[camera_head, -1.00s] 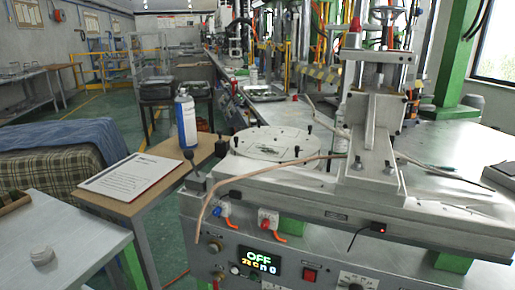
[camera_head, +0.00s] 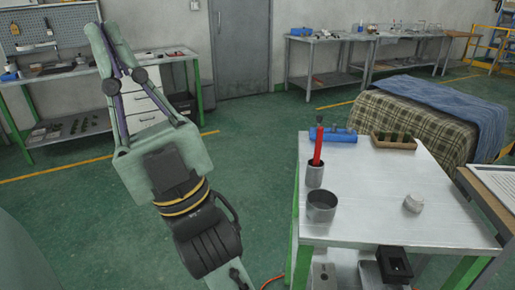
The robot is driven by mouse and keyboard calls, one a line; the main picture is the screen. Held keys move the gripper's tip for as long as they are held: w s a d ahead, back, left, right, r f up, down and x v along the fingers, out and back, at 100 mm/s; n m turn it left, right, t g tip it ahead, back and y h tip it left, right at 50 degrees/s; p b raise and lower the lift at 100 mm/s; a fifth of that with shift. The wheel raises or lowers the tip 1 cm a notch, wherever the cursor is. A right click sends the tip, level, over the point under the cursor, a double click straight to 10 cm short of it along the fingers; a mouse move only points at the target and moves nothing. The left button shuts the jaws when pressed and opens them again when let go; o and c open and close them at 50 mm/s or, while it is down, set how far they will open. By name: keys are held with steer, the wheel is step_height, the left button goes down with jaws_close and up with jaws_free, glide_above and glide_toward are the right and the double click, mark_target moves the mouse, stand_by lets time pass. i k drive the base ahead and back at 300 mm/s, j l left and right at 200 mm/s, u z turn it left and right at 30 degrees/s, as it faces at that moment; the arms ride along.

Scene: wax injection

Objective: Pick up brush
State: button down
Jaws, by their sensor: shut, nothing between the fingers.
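A brush with a red handle (camera_head: 317,149) stands nearly upright in a small metal cup (camera_head: 314,174) on the metal table at right. Its dark end points up, and its lower end is hidden in the cup. My gripper (camera_head: 97,32) is at the upper left, shut and empty, with its fingers pointing up in the picture. It is well to the left of the brush and apart from it.
On the brush's table (camera_head: 377,222) are a wider metal cup (camera_head: 321,206), a pale round lump (camera_head: 414,202), a blue object (camera_head: 334,135) and a wooden tray (camera_head: 394,141). A bed with a plaid cover (camera_head: 413,118) stands behind. The green floor between gripper and table is clear.

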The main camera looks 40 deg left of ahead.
mark_target(318, 145)
steer(key=u, duration=0.7)
steer(key=z, duration=1.45)
steer(key=u, duration=1.45)
steer(key=i+l+u, duration=0.45)
steer(key=l, duration=0.25)
steer(key=l+u, duration=0.25)
steer(key=l, duration=0.15)
steer(key=i+l+u, duration=0.2)
steer(key=l, duration=0.2)
